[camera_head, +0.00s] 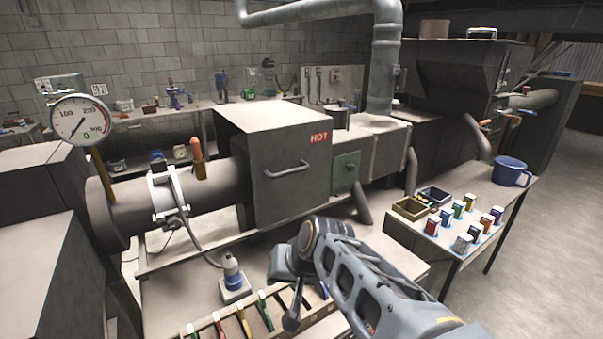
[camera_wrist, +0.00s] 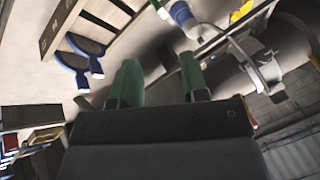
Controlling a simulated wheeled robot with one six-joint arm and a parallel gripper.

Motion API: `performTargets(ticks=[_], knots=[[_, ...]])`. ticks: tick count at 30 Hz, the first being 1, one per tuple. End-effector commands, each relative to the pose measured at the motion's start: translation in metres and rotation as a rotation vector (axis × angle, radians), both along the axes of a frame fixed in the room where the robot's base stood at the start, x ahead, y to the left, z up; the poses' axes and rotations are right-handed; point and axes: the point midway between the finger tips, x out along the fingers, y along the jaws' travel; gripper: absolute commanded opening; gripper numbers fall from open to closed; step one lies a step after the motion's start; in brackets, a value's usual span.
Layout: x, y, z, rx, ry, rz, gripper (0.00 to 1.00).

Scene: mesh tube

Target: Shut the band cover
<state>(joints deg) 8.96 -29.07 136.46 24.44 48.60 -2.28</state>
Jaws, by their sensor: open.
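In the head view, a grey box-shaped cover marked HOT (camera_head: 293,165) sits over the machine's barrel (camera_head: 140,210), with a bar handle on its front face. I take this to be the band cover; its hinge and how far it stands open cannot be told. A white clamp ring (camera_head: 168,196) is around the barrel to its left. My gripper (camera_wrist: 160,82) is open and empty in the wrist view, its two green-tipped fingers apart. In the head view my wrist is in front of and below the cover, apart from it. The clamp ring also shows in the wrist view (camera_wrist: 262,72).
A blue and white plug (camera_head: 233,275) stands on the bench, beside a rack of coloured-handled tools (camera_head: 205,328). A pressure gauge (camera_head: 81,119) rises at left. A side table at right holds a blue mug (camera_head: 511,172) and several coloured blocks. Open floor lies beyond it.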

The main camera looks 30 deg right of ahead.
Motion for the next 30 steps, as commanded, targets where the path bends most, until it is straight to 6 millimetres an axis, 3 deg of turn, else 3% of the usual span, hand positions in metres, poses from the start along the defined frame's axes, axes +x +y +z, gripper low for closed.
performTargets(ticks=[3,9,15,18,23,30], knots=[[0.04,-0.019,0.023,0.235,-0.107,-0.204,0.41],[0.093,-0.077,0.073,0.568,-0.32,-0.508,0.41],[0.115,-0.134,0.109,0.769,-0.486,-0.7,0.41],[0.119,-0.15,0.118,0.821,-0.532,-0.749,0.41],[0.134,-0.158,0.121,0.854,-0.557,-0.777,0.41],[0.178,-0.152,0.112,0.855,-0.554,-0.777,0.41]])
